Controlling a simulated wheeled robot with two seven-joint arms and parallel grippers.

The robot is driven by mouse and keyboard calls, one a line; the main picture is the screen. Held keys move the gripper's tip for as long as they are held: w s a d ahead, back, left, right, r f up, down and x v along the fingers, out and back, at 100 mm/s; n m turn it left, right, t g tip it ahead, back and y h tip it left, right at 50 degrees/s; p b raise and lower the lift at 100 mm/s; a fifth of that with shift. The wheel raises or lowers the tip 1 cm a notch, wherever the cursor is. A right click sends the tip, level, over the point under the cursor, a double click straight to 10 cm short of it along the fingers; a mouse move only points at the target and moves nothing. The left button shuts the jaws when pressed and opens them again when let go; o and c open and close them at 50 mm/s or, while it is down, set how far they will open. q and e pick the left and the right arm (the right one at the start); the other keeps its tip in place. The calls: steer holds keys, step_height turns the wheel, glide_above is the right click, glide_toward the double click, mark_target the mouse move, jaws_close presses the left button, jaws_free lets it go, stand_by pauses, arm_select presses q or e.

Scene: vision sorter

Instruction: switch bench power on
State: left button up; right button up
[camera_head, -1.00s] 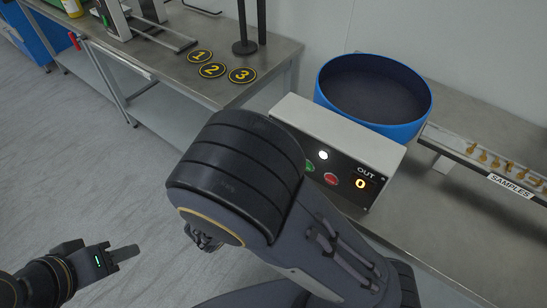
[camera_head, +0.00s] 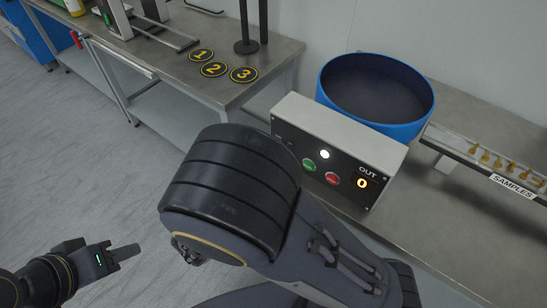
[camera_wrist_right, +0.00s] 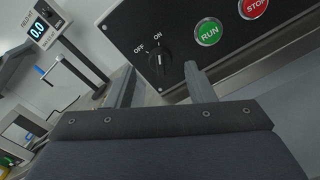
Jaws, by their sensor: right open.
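The control box (camera_head: 338,135) stands on the bench, with a green RUN button (camera_head: 309,165), a red STOP button (camera_head: 332,179), a white lamp and an OUT display reading 0. In the right wrist view, a black rotary knob (camera_wrist_right: 158,63) with OFF and ON labels is on the panel. I cannot tell which label it points to. My right gripper (camera_wrist_right: 160,70) is open, its fingers either side of the knob in that picture; contact is unclear. My right arm hides the knob in the head view. My left gripper (camera_head: 124,252) is low at the left, away from the box, its jaws unclear.
A blue round bowl (camera_head: 375,95) sits behind the box. A SAMPLES rack (camera_head: 512,187) is at the right. Discs numbered 1, 2 and 3 (camera_head: 214,69) lie on the left bench. Open floor (camera_head: 80,150) lies at the left.

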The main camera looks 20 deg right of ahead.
arm_select(q)
steer(key=shift+f, duration=0.2)
arm_select(e)
steer(key=shift+v, duration=2.3)
arm_select(q)
steer(key=shift+a, duration=0.1)
